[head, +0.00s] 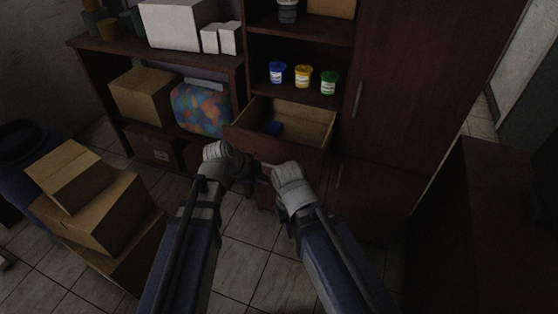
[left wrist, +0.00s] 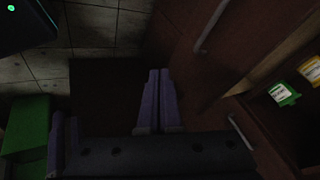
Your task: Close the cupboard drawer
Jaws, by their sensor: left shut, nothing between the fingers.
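The cupboard drawer (head: 305,118) is pulled open in the head view, below the shelf with the pots.
Blue (head: 277,72), yellow (head: 303,76) and green (head: 329,82) pots stand on the shelf above the drawer. A tall cupboard door (head: 415,90) is to the right. Cardboard boxes (head: 95,210) are stacked at left. Tiled floor between them and the cupboard is clear.

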